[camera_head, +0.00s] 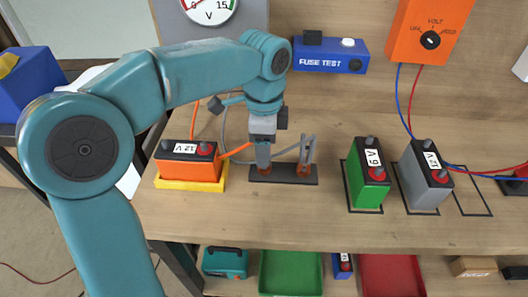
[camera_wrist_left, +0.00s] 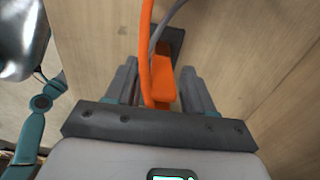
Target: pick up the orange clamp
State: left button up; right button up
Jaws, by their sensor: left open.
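The orange clamp (camera_head: 265,172) stands at the left end of a dark bar (camera_head: 284,180) on the bench, mostly hidden behind my left gripper (camera_head: 263,150). In the left wrist view the clamp (camera_wrist_left: 162,85) is an orange block with an orange cable rising from it. It lies between the two grey fingers of my left gripper (camera_wrist_left: 160,70), which are open, with a gap visible on both sides. My right gripper is not in view.
An orange 12 V battery (camera_head: 187,165) sits in a yellow tray (camera_head: 190,186) at the left. A green battery (camera_head: 368,190) and a grey battery (camera_head: 422,180) stand at the right. A blue FUSE TEST box (camera_head: 330,56) is at the back. The front bench strip is clear.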

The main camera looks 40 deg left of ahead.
pick_arm(q)
grip_shut()
jog(key=shift+r, duration=0.15)
notch_tip(320, 180, up, 20)
jog(key=p, duration=0.6)
jog(key=shift+p, duration=0.3)
